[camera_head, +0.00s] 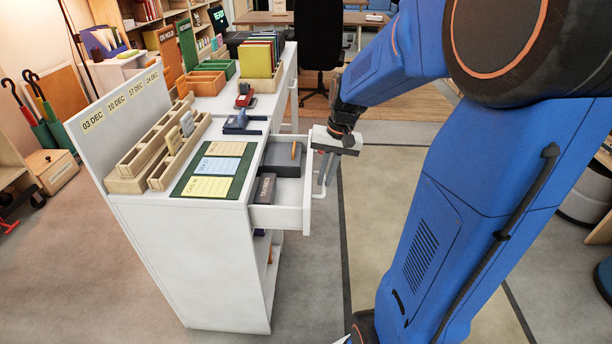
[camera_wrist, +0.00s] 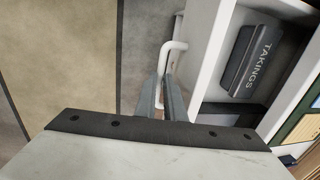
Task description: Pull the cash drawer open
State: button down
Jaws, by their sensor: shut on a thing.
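The white cash drawer (camera_head: 291,214) stands pulled out from the side of the white counter (camera_head: 190,263), with its inside in view. A dark box marked TAKINGS (camera_head: 265,187) lies in it, and this box also shows in the wrist view (camera_wrist: 250,60). My gripper (camera_head: 322,182) is at the drawer's outer front. In the wrist view its two fingers (camera_wrist: 169,100) are shut on the white bar handle (camera_wrist: 172,50) of the drawer. The part of the handle between the fingers is hidden.
On the counter top are a green mat with cards (camera_head: 217,170), wooden card racks (camera_head: 150,160), a dark blue stamp (camera_head: 240,121) and a red stapler (camera_head: 245,95). A black chair (camera_head: 319,40) stands behind. The floor right of the drawer (camera_head: 375,190) is clear.

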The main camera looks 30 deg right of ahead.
jog(key=shift+s+d, duration=0.5)
jog(key=shift+d, duration=0.35)
jog(key=shift+s+d, duration=0.45)
jog(key=shift+d, duration=0.4)
jog(key=c, duration=1.8)
grip_release()
jog(key=shift+c, duration=0.2)
jog(key=shift+r, duration=0.1)
notch_tip(320, 180, up, 17)
jog(key=s+d, duration=0.1)
jog(key=d, duration=0.1)
jog(key=shift+s+d, duration=0.3)
jog(key=shift+d, duration=0.1)
